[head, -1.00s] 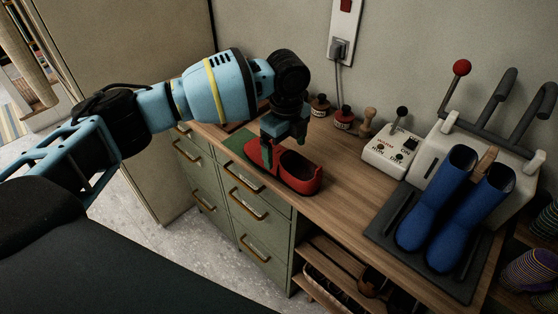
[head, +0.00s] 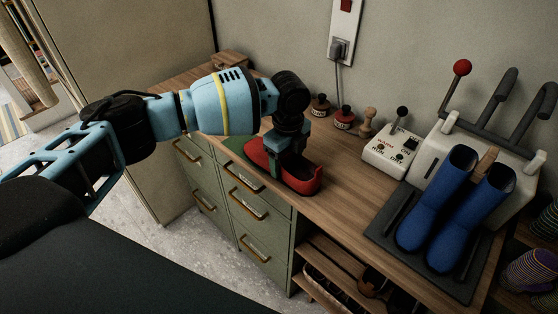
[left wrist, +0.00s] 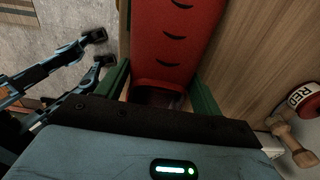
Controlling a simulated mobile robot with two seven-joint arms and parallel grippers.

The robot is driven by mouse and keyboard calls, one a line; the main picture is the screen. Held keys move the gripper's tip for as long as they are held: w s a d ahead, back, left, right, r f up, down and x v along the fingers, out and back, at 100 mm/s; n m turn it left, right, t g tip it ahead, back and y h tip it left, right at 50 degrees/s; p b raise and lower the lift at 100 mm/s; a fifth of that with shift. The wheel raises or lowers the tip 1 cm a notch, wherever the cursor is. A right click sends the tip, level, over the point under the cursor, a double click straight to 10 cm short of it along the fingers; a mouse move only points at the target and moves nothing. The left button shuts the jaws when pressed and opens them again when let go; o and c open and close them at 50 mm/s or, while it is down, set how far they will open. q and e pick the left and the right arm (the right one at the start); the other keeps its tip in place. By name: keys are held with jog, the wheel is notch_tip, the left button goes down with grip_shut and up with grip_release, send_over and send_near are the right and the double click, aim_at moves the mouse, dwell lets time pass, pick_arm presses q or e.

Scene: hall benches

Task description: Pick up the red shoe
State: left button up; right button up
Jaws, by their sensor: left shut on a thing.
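In the left wrist view, the red shoe (left wrist: 172,45) runs up from between the two green fingers, with one finger on each side. The gripper hides part of the shoe's opening. My right gripper cannot be made out in the head view.
Small bottles (head: 343,117) and a wooden stamp (head: 369,120) stand behind the shoe. A white switch box (head: 391,150) is to the right, then blue boots (head: 436,205) on a dark plate. Drawers (head: 246,203) are below the bench top. Bare wood lies right of the shoe.

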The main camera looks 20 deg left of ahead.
aim_at(287, 167)
pick_arm(q)
jog(key=shift+c, duration=0.5)
jog(key=shift+r, duration=0.1)
